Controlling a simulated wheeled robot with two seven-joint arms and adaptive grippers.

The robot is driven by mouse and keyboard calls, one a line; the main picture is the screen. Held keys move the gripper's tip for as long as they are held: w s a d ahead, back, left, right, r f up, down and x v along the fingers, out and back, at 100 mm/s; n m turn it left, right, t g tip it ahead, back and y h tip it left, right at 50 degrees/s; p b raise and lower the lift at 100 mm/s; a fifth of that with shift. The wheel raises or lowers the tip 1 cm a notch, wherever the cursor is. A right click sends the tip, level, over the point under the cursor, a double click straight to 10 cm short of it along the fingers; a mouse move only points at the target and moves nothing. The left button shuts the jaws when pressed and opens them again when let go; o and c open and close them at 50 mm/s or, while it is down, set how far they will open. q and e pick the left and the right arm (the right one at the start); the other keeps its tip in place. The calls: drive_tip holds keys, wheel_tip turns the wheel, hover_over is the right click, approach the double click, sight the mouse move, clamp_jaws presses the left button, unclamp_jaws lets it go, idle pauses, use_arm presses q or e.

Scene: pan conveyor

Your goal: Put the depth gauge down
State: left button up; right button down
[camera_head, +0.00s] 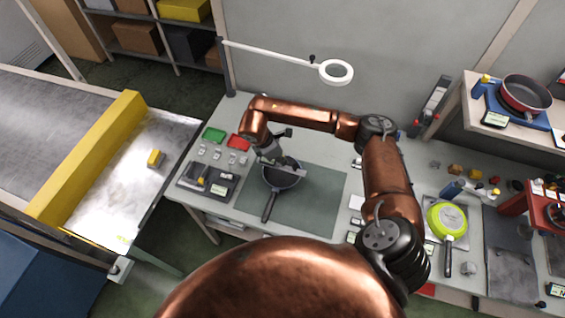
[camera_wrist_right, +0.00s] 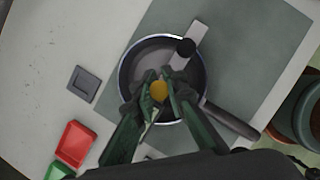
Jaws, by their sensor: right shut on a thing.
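The depth gauge (camera_wrist_right: 189,46) is a pale grey bar with a dark round knob. In the wrist view it lies across the picture over the dark pan (camera_wrist_right: 146,55), one end beyond the rim. My right gripper (camera_wrist_right: 159,92) is shut on it, with an orange round part between the fingertips. In the head view my right gripper (camera_head: 276,161) is above the pan (camera_head: 281,184), which rests on the green-grey mat (camera_head: 322,205) with its handle towards the front. Whether the gauge touches the pan cannot be told. My left gripper is not in view.
Red (camera_head: 238,142) and green (camera_head: 214,135) bins and a dark tray (camera_head: 190,183) are left of the pan. A lime-green pan (camera_head: 446,220) lies to the right. A conveyor (camera_head: 130,185) stands at the left. The mat's right part is clear.

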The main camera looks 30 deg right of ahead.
drive_tip(key=shift+w+d+f, duration=0.1)
drive_tip(key=shift+w+f, duration=0.15)
drive_tip(key=shift+f, duration=0.15)
wheel_tip(320, 180, down, 3)
drive_tip(key=shift+w+f+p, duration=0.1)
drive_tip(key=shift+p, duration=0.3)
drive_tip(key=c, duration=1.9)
unclamp_jaws()
drive_tip(key=shift+c, duration=0.2)
drive_tip(key=b+v, duration=0.1)
drive_tip(key=v, duration=1.1)
